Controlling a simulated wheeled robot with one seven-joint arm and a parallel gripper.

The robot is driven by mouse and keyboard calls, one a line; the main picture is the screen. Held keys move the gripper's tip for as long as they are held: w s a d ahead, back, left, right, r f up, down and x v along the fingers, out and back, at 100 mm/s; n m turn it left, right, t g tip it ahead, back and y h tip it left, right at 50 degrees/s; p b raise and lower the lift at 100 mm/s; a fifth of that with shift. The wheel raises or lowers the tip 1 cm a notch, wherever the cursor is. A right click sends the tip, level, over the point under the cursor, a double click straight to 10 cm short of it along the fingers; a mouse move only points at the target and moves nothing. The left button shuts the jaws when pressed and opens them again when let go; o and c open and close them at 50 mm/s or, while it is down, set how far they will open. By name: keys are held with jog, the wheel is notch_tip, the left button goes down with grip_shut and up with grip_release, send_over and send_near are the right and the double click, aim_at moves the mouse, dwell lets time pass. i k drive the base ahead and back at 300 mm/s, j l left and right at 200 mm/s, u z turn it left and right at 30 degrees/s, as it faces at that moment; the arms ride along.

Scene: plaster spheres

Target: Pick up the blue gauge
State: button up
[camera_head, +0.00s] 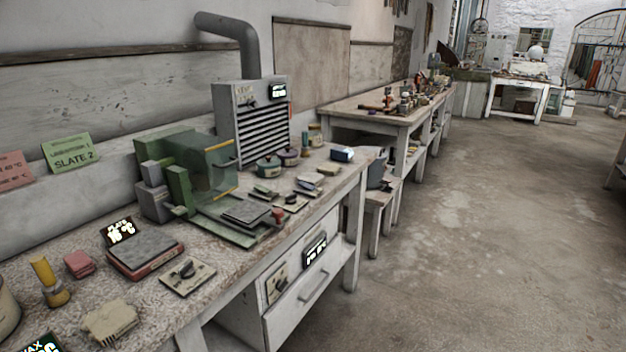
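A small blue box-like thing with a pale face (342,155) sits near the far right end of the near workbench (350,180). My gripper is not in view.
A green machine with a clear guard (212,165) and a grey vented cabinet (250,125) stand on the near bench. The floor (450,230) at right is clear.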

aim_at(343, 155)
jog(key=i+l, duration=0.1)
jog(key=i, duration=1.75)
